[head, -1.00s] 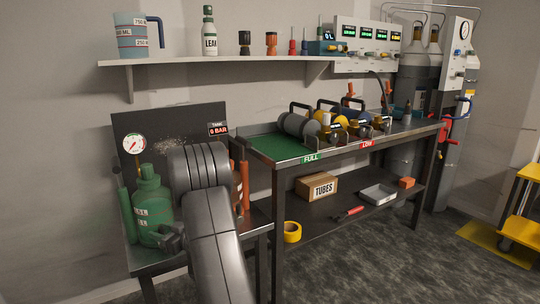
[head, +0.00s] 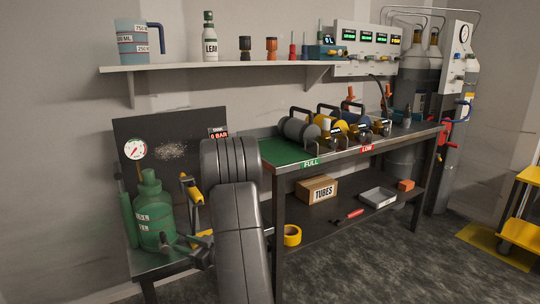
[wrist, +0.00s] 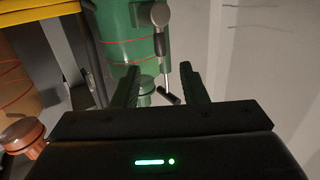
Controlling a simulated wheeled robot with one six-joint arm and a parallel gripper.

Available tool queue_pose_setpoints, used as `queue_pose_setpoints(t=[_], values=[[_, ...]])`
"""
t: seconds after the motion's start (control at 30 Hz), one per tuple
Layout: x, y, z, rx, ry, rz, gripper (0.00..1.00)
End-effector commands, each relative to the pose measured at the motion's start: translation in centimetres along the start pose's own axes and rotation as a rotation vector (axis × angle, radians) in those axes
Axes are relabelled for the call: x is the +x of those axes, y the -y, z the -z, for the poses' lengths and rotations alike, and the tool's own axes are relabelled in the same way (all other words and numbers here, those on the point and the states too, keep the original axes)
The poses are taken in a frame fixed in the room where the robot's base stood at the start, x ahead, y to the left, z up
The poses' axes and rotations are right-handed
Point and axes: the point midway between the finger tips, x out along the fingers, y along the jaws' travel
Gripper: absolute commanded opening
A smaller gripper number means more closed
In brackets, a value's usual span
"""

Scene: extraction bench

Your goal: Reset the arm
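My gripper shows in the wrist view (wrist: 158,88), with two dark fingers apart. I see nothing clamped between them. Beyond and between the fingers is a metal lever with a black T-shaped handle (wrist: 168,97), in front of a green container (wrist: 128,40) with thin red lines. I cannot tell whether the fingers touch the handle. In the head view my dark arm rises at the lower middle, in front of the small left bench.
A green bottle (head: 153,212) stands on the left bench beside a gauge (head: 135,149) and a yellow-handled part (head: 192,188). The main bench (head: 290,167) stands right of my arm, holding several cylinders. A shelf (head: 230,66) hangs above.

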Motion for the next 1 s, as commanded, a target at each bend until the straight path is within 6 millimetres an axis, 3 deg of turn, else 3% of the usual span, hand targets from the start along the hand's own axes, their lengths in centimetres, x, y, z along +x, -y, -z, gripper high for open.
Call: queue_pose_setpoints(t=[0.53, 1.0], values=[[10.9, 0.2, -0.1, -0.007, 0.002, 0.003, 0.39], [11.2, 1.1, -0.1, -0.239, 0.16, -0.017, 0.39]])
